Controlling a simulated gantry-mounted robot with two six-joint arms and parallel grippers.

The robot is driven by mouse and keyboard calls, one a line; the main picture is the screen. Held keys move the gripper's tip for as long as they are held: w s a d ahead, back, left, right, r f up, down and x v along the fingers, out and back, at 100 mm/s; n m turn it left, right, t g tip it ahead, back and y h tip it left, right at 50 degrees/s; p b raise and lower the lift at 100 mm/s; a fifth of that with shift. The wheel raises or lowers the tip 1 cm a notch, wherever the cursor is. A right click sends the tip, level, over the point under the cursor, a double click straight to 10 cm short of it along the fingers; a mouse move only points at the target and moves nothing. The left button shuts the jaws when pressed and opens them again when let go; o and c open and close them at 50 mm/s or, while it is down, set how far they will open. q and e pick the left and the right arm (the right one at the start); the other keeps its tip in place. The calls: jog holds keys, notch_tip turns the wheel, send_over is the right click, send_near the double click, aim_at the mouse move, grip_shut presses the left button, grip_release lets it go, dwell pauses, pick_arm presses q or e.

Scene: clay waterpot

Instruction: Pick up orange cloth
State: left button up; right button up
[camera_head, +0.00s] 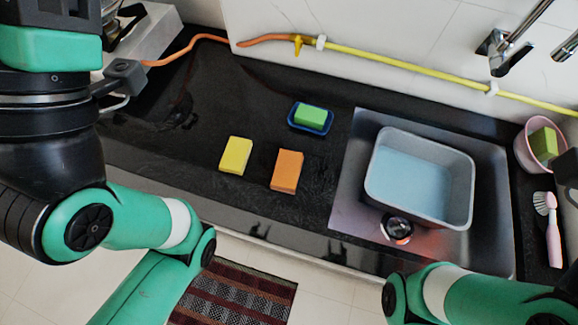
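The orange cloth (287,170) is a folded, block-like piece. It lies flat on the black counter, left of the sink, with nothing touching it. My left arm comes in at the left and bends at the front edge of the counter, well left of the cloth. Its last part runs out of the picture at the bottom, and I see no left gripper. My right arm shows only at the bottom right, in front of the sink. I see no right gripper either.
A yellow piece (236,155) lies just left of the cloth. A green sponge (310,116) sits in a blue dish (291,118) behind it. A grey basin (470,190) stands in the metal sink (352,150). A pink bowl (525,155) and brush (553,230) are at right. A yellow hose (420,70) runs behind.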

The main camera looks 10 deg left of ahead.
pick_arm(q)
jog(key=shift+o, duration=0.2)
jog(key=o, duration=0.8)
jog(key=shift+c, duration=0.2)
